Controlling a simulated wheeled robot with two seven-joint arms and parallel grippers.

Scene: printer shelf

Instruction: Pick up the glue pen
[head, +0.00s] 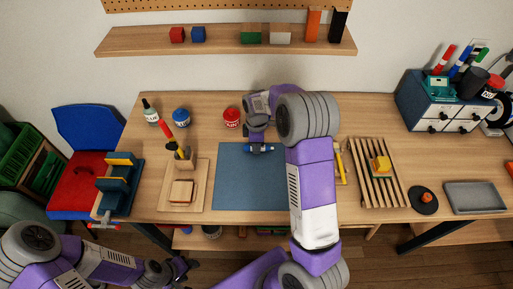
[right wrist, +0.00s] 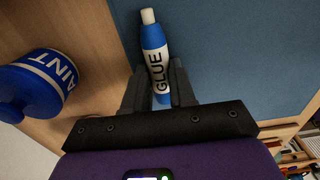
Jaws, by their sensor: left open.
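The glue pen (right wrist: 154,62) is blue and white with "GLUE" printed on it and a pale tip. In the head view the glue pen (head: 266,148) shows as a small blue-white piece at the upper part of the blue mat (head: 232,185). My right gripper (head: 257,144) is over it. In the right wrist view the fingers of my right gripper (right wrist: 158,85) are on both sides of the pen, close against it. Whether the pen touches the mat is hard to tell. My left gripper (head: 182,270) is open and empty, low at the left, off the table.
A red paint jar (head: 232,117) and a blue jar (head: 181,116) stand left of my right gripper. A wooden pen holder (head: 187,165) is left of the mat. A slatted rack (head: 372,172) is to the right. A shelf (head: 225,42) hangs behind.

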